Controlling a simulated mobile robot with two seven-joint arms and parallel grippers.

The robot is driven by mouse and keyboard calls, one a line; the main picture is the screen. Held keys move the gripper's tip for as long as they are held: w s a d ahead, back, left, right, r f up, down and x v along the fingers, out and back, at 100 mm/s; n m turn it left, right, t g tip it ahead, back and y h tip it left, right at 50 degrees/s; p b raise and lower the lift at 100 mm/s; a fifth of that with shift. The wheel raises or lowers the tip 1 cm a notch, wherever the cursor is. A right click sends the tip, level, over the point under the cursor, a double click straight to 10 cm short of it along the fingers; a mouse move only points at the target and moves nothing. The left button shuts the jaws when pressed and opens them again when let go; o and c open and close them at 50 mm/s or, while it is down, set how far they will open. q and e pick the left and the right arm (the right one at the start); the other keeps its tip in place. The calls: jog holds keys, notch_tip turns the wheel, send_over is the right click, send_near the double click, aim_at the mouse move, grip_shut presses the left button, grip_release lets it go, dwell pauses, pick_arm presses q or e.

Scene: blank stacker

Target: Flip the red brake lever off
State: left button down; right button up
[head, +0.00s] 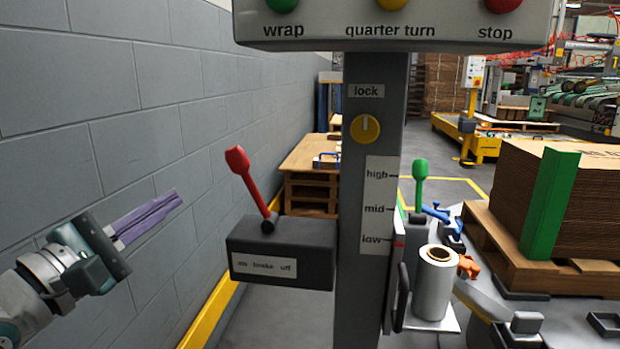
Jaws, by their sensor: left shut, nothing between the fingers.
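The red brake lever (249,184) rises from a dark grey box (283,238) on the left side of the grey column. The lever leans to the left. A white label (264,267) on the box front reads "on", "brake" and "off" from left to right, so the lever leans toward the "on" side. My left gripper (178,197) is at the left, with its purple fingers shut and empty. It points right toward the lever and is apart from it. My right gripper is not in view.
The grey column (362,280) carries a yellow lock knob (365,128). A green lever (420,184) and a white film roll (434,283) are right of it. A block wall (60,130) runs along the left. A wooden table (308,160) stands behind.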

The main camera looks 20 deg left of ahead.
aim_at(253, 187)
pick_arm(q)
jog(key=w+d+r+b, duration=0.1)
jog(key=w+d+r, duration=0.1)
jog(key=w, duration=0.4)
jog(key=shift+w+d+r, duration=0.15)
jog(key=shift+w+d, duration=0.2)
jog(key=shift+w, duration=0.05)
